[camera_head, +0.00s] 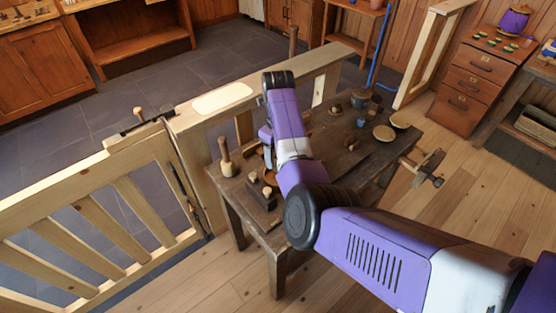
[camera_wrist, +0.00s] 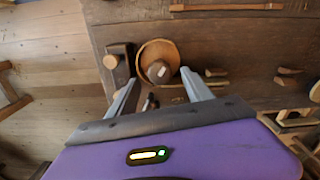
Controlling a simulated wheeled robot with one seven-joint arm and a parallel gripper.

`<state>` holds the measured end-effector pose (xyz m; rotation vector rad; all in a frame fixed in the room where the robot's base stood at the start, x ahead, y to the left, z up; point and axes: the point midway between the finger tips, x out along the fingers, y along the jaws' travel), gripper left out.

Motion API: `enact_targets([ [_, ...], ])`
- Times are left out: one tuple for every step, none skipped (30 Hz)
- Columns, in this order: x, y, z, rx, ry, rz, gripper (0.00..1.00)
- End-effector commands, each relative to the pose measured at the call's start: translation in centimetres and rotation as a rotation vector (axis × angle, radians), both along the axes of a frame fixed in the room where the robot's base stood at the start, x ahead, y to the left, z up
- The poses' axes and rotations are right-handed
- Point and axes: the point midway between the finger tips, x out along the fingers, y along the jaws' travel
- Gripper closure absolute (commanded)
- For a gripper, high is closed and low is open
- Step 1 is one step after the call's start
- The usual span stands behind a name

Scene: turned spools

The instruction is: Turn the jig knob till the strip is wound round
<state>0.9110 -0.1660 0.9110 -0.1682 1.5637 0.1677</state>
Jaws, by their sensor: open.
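My gripper's two fingers are open, one to each side of the knob as seen from above, with nothing held. Whether they touch it I cannot tell. I cannot make out the strip. In the head view my gripper (camera_head: 268,158) points down over the workbench (camera_head: 310,157), and my arm hides much of that spot.
A dark block with a pale knob (camera_wrist: 117,58) sits close left of the fingers; it also shows in the head view (camera_head: 263,190). A wooden mallet (camera_head: 227,160) stands at the bench's left end. Dishes (camera_head: 383,133) lie farther right. A railing (camera_head: 215,100) runs behind the bench.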

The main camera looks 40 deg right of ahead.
Motion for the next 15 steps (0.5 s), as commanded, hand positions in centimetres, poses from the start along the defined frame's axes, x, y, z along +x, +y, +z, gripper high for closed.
enact_targets([
  [0.1, 0.0, 0.8, -0.002, -0.005, 0.000, 0.41],
  [0.1, 0.0, 1.3, -0.001, -0.003, 0.000, 0.41],
  [0.1, 0.0, 1.9, -0.002, -0.004, 0.000, 0.41],
  [0.1, 0.0, 2.4, -0.002, -0.002, 0.000, 0.41],
  [0.1, 0.0, 2.8, -0.002, -0.002, 0.000, 0.41],
  [0.1, 0.0, 3.3, -0.002, -0.002, -0.001, 0.41],
  [0.1, 0.0, 3.6, -0.002, -0.002, -0.001, 0.41],
  [0.1, 0.0, 3.9, -0.002, -0.002, -0.001, 0.41],
  [0.1, 0.0, 4.2, -0.002, -0.001, 0.000, 0.41],
  [0.0, 0.0, 4.3, -0.001, 0.000, 0.000, 0.41],
  [0.0, 0.0, 4.5, -0.001, 0.000, 0.000, 0.41],
  [0.0, 0.0, 4.6, 0.000, 0.000, 0.000, 0.41],
  [0.0, 0.0, 4.6, 0.000, 0.000, 0.000, 0.41],
  [0.0, 0.0, 4.7, 0.000, 0.000, 0.000, 0.41],
  [0.0, 0.0, 4.7, 0.000, 0.000, 0.000, 0.41],
])
